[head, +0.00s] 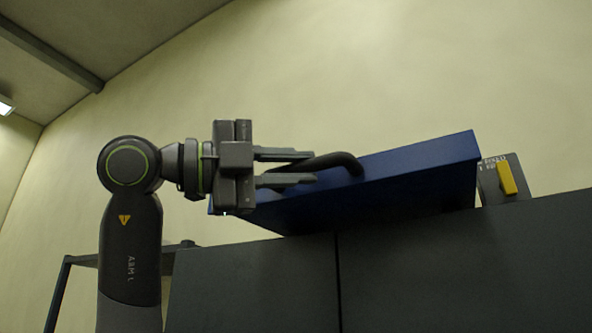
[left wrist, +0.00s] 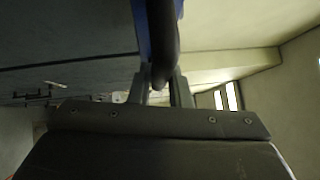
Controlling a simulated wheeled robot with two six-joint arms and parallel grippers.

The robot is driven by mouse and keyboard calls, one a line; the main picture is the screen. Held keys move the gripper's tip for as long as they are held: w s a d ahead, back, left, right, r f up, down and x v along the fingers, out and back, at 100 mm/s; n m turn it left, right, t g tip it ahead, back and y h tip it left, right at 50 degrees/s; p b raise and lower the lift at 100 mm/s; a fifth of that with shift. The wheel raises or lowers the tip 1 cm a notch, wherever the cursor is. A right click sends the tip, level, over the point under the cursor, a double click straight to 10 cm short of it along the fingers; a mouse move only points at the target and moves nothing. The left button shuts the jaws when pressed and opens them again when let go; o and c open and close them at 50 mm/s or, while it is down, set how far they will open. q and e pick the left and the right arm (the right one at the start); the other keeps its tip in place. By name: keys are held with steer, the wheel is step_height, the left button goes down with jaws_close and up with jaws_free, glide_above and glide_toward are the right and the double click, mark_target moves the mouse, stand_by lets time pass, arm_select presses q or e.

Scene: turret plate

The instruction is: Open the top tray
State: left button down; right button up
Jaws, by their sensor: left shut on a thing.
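The top tray (head: 390,190) is a blue slab-like drawer, seen from below above the dark grey cabinet front, its left part nearer to my arm. A black curved bar handle (head: 345,160) stands on its face. My left gripper (head: 311,168) comes in from the left, its fingers on either side of the handle, shut on it. In the left wrist view the handle (left wrist: 163,45) runs down between the fingertips (left wrist: 160,88), with a thin blue strip of the tray beside it. The part of the handle between the fingers is partly hidden. My right gripper is not in view.
The dark grey cabinet (head: 440,260) fills the lower right, with a vertical seam. A small grey block with a yellow switch or lever (head: 507,178) stands right of the tray. A dark rail frame (head: 64,290) is at lower left. Space above the tray is clear.

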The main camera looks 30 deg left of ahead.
arm_select(q)
steer(key=shift+f, duration=0.1)
steer(key=c, duration=1.6)
jaws_free()
steer(key=shift+s+a, duration=0.2)
steer(key=shift+a, duration=0.05)
steer(key=b+v, duration=0.4)
steer(key=v, duration=1.2)
steer(key=shift+s+a, duration=0.2)
steer(key=shift+a, duration=0.1)
